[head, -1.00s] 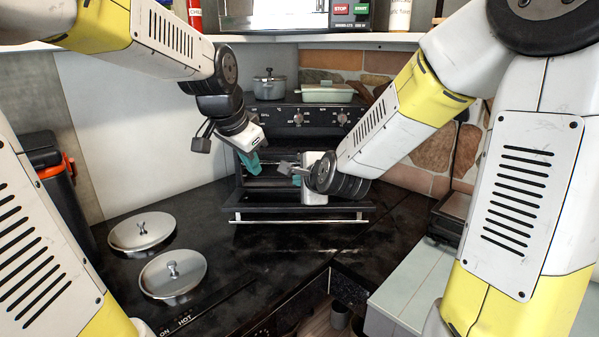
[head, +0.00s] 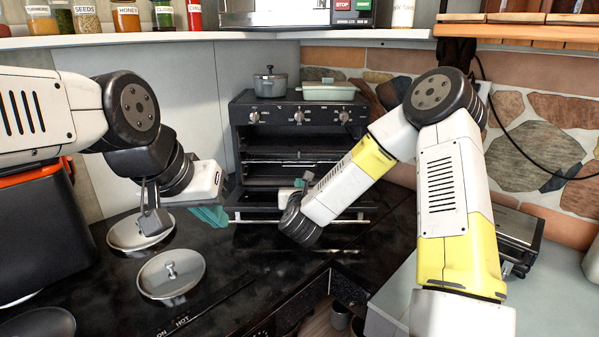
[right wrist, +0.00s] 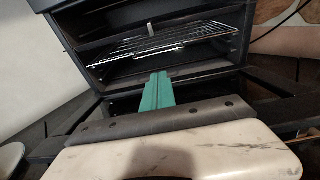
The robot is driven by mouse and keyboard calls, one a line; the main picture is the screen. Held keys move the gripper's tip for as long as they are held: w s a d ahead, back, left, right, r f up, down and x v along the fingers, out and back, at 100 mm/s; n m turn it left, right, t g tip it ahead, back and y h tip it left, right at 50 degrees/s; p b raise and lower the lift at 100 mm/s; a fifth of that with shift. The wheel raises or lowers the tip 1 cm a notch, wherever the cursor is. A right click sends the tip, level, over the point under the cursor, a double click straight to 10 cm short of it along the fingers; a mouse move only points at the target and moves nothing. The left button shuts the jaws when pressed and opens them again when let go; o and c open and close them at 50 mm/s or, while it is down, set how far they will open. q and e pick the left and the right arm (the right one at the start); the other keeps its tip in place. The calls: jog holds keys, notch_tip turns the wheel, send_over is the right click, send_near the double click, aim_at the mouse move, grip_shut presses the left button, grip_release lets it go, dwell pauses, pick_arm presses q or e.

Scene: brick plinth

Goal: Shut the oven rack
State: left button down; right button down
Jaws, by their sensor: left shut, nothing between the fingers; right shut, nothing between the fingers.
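The black oven (head: 240,150) stands at the back of the counter with its front open and its door lowered, the silver door handle (head: 246,221) low in front. A wire rack (right wrist: 170,42) shows inside the oven in the right wrist view; how far it sticks out is hard to tell. My right gripper (right wrist: 157,92), with teal fingers, is shut and empty, pointing into the opening below the rack. In the head view it is partly hidden by my right arm. My left gripper (head: 211,216) is shut and empty, left of the oven door, above the counter.
Two silver lids (head: 172,273) lie on the black counter at left. A grey pot (head: 270,85) and a pale green dish (head: 328,91) stand on the oven. A shelf with jars (head: 127,18) runs above. The counter before the door is mostly clear.

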aim_at(299, 166)
jog(key=w, duration=0.9)
jog(key=shift+w+a, duration=0.1)
jog(key=shift+w, duration=0.3)
jog(key=shift+w, duration=0.1)
jog(key=w, duration=0.3)
jog(key=shift+w, duration=0.55)
jog(key=shift+r, duration=0.1)
